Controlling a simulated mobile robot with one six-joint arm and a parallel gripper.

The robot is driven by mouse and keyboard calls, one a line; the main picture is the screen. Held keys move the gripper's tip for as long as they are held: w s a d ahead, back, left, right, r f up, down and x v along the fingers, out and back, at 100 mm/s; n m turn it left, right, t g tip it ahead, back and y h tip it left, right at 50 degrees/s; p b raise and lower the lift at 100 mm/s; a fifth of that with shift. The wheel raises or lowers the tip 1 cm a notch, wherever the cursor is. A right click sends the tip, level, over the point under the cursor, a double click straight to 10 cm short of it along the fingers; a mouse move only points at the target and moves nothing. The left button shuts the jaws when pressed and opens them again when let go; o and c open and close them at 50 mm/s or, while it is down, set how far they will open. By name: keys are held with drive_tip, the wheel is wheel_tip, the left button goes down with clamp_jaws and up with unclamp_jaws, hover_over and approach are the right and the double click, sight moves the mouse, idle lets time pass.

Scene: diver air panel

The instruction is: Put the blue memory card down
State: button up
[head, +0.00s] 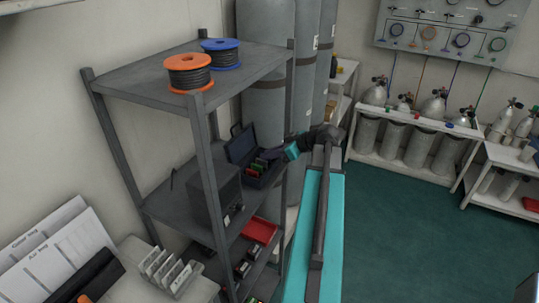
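An open dark case (241,146) stands on the middle shelf of the grey rack, with its lid up. Small coloured cards (257,168), green and red or orange, stand in it. My gripper (270,156) is small and dark at the case's right side, close to or over its opening. My teal wrist and arm come in from the right. I cannot make out the fingertips, or whether they hold anything. I cannot pick out a blue memory card; it may be hidden at the gripper or in the case.
A dark box (215,193) stands left of the case. Rack posts (208,170) and the top shelf with an orange spool (189,73) and a blue spool (221,53) frame the space. A red tray (260,230) lies below. Tall grey cylinders (264,60) stand behind.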

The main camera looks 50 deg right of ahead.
drive_tip(key=shift+r, duration=0.1)
drive_tip(key=b+v, duration=0.3)
drive_tip(key=v, duration=0.9)
idle(0.9)
